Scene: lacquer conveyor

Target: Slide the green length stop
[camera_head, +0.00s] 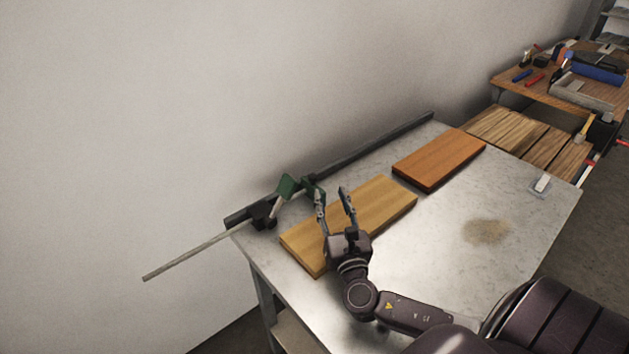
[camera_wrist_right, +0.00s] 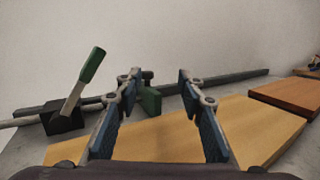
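The green length stop (camera_head: 308,186) sits on the dark rail (camera_head: 375,145) along the table's back edge. In the right wrist view, the stop (camera_wrist_right: 150,100) shows between my fingers, close to the left one, with its left part hidden behind that finger. My right gripper (camera_head: 332,191) is open and empty above the light wooden board, in front of the rail and just right of the stop. In the wrist view the gripper (camera_wrist_right: 160,80) has its fingers apart. Whether a finger touches the stop I cannot tell. My left gripper is not in view.
A green-handled lever (camera_wrist_right: 92,66) on a black clamp block (camera_head: 262,215) stands left of the stop. A thin rod (camera_head: 190,256) juts out left. The light board (camera_head: 385,205) and a reddish board (camera_head: 440,160) lie on the metal table (camera_head: 420,260). Its right part is mostly clear.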

